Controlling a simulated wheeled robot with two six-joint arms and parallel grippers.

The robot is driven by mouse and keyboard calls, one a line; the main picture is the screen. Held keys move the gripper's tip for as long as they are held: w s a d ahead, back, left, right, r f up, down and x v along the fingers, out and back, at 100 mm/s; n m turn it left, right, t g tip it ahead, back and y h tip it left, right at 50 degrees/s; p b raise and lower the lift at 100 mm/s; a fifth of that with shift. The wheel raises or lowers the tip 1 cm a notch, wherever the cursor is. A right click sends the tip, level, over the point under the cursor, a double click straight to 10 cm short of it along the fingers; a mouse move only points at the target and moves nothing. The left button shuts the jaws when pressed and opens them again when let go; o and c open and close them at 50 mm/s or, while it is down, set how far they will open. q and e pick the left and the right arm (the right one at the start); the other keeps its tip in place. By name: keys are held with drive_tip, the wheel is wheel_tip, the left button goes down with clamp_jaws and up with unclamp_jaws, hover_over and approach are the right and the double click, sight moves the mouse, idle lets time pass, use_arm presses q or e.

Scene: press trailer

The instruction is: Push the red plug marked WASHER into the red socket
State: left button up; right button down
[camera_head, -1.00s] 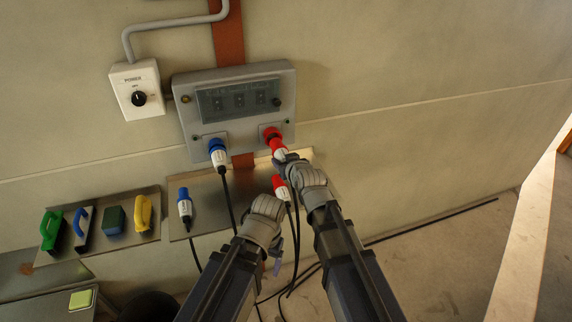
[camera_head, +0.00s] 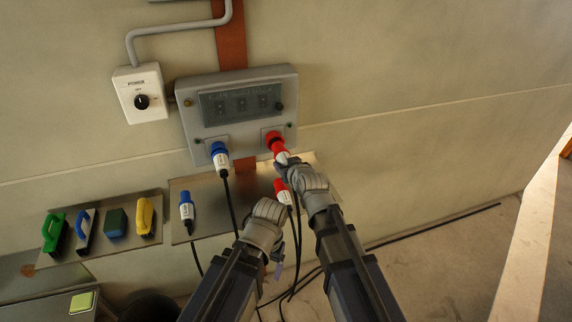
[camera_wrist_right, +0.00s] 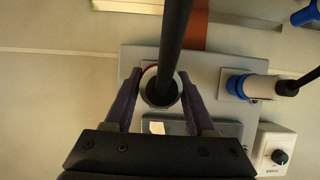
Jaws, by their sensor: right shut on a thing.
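A red and white plug (camera_head: 281,154) sits at the red socket (camera_head: 273,137) on the right of the grey panel's lower face. Its label is too small to read, and I cannot tell how deep it sits. My right gripper (camera_head: 287,165) is shut on this plug. In the right wrist view the plug's round pale end (camera_wrist_right: 148,78) lies between the fingers, with its black cable (camera_wrist_right: 175,35) running toward the camera. My left gripper (camera_head: 268,213) is below and left, near the hanging cables; its jaws are unclear. A second red plug (camera_head: 282,188) shows just below my right gripper, partly hidden.
A blue plug (camera_head: 220,158) is in the panel's left socket. A loose blue plug (camera_head: 186,208) lies on the metal shelf (camera_head: 208,186). Brushes and a sponge line another shelf at left. A POWER switch box (camera_head: 140,94) is left of the grey panel (camera_head: 186,120). Black cables hang below.

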sight(285, 157)
drive_tip(key=shift+w+a, duration=0.3)
drive_tip(key=shift+w, duration=0.65)
drive_tip(key=shift+w+a, duration=0.35)
drive_tip(key=shift+w, duration=0.55)
drive_tip(key=shift+w+a, duration=0.3)
drive_tip(key=shift+w, duration=0.65)
drive_tip(key=shift+c, duration=0.7)
unclamp_jaws()
drive_tip(key=shift+s, duration=0.1)
drive_tip(key=p+v, duration=0.3)
drive_tip(key=v, duration=0.5)
drive_tip(key=shift+f, duration=0.1)
